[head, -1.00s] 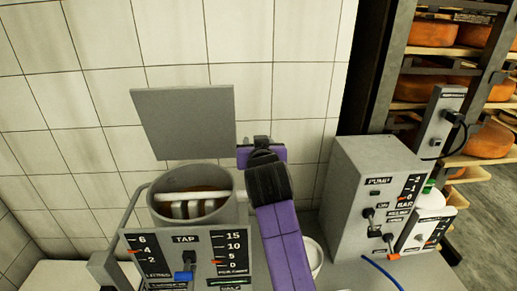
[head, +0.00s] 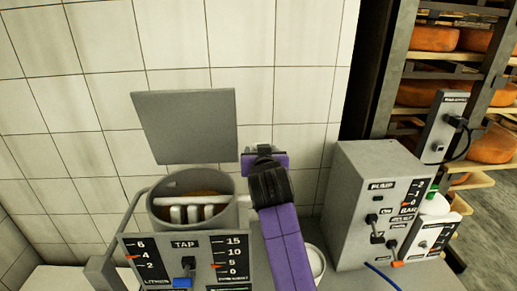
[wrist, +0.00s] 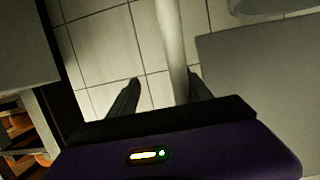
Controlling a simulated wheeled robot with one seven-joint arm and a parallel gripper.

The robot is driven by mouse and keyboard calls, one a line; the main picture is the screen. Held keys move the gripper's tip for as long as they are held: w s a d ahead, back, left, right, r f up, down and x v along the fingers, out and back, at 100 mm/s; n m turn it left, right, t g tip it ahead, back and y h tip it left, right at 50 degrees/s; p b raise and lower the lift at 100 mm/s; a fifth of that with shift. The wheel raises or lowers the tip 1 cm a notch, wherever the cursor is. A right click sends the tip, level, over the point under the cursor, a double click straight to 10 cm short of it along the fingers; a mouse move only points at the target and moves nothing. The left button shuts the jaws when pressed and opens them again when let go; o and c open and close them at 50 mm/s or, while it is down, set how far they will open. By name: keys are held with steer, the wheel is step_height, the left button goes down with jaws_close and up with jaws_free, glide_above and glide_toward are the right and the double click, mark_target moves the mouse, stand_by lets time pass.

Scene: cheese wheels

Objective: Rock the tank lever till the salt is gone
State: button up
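The grey tank (head: 158,213) stands at lower left in the head view, with its lid (head: 187,125) raised. A white slatted frame (head: 190,213) sits inside over orange-brown contents. In the head view my gripper (head: 264,158) is to the right of the tank's rim, its fingers mostly hidden. In the wrist view my gripper (wrist: 160,90) has its fingers apart, with a pale upright rod (wrist: 174,45) between them, nearer the right finger. I cannot tell if it touches, or for certain that it is the tank lever. Any salt is not distinguishable.
The tank's panel has a blue tap (head: 183,282) and two gauges; the right gauge's red mark is low. A grey pump box (head: 360,190) stands to the right, with a blue hose (head: 382,277) before it. Cheese shelves (head: 465,52) stand behind. A white bucket (head: 316,262) is beside my arm.

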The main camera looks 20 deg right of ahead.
steer(key=shift+a+r, duration=0.2)
steer(key=shift+b+v, duration=0.65)
steer(key=shift+v, duration=3.25)
steer(key=shift+d, duration=0.1)
